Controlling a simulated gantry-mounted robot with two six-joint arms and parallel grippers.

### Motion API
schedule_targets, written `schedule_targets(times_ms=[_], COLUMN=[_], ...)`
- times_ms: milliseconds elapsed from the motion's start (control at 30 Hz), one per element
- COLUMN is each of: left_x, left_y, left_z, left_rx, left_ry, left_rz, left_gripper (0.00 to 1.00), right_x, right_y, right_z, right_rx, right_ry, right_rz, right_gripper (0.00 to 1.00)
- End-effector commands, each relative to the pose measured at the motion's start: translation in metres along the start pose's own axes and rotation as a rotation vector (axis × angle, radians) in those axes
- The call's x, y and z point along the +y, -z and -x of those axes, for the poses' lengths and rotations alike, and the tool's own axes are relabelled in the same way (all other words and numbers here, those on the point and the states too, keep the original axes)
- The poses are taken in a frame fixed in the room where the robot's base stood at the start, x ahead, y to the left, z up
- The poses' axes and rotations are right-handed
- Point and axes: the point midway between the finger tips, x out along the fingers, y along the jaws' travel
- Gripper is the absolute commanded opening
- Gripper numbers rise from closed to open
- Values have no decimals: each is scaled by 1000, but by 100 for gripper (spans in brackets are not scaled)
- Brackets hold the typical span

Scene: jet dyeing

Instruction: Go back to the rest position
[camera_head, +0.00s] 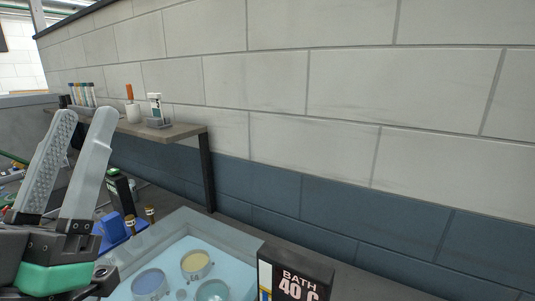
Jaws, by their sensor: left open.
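My left gripper (82,128) is at the left of the head view. Its two pale fingers point up and stand apart, with nothing between them. It is in front of the shelf and to the left of the water bath, touching neither as far as I can see. My right gripper is not in view.
A water bath (222,235) with several round pots stands at the bottom, beside a black sign (295,275) reading "BATH 40 C". A shelf (185,131) on the wall holds a white cup, a small bottle and several tubes. A blue rack (112,229) stands left of the bath.

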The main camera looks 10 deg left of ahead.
Motion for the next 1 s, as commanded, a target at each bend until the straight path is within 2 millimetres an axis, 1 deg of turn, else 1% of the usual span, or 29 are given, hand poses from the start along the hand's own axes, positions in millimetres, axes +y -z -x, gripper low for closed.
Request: schedule_targets(times_ms=[33, 67, 100, 133, 200, 267, 367, 400, 467, 500, 700, 800, 833, 900, 1000], left_x=[30, 46, 58, 55, 55, 56, 58, 59, 60, 61, 66, 68, 68, 69, 69], left_y=[11, 16, 29, 41, 57, 72, 100, 112, 130, 143, 204, 226, 231, 239, 243], left_z=[11, 18, 11, -7, -29, -47, -80, -95, -117, -132, -205, -232, -238, -247, -252], left_rx=[-17, -32, -44, -47, -48, -49, -49, -49, -49, -49, -49, -49, -49, -50, -50], left_ry=[-70, -113, -145, -135, -132, -131, -129, -129, -129, -128, -127, -127, -127, -127, -127], left_rz=[42, 60, 68, 61, 59, 59, 59, 59, 59, 59, 59, 59, 59, 59, 59], left_gripper=[51, 51, 51, 51, 51, 51, 51, 51, 51, 51, 51, 51, 51, 51, 51], right_x=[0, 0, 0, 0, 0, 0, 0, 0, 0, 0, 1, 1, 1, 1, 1], right_y=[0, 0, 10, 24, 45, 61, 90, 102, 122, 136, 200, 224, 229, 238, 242], right_z=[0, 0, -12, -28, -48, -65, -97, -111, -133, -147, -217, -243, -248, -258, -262], right_rx=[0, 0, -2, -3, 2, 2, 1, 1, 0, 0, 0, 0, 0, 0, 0], right_ry=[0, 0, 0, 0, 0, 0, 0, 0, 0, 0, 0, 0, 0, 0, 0], right_rz=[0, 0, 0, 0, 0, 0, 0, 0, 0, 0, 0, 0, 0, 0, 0], right_gripper=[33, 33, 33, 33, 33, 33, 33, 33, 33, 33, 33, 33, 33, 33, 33])
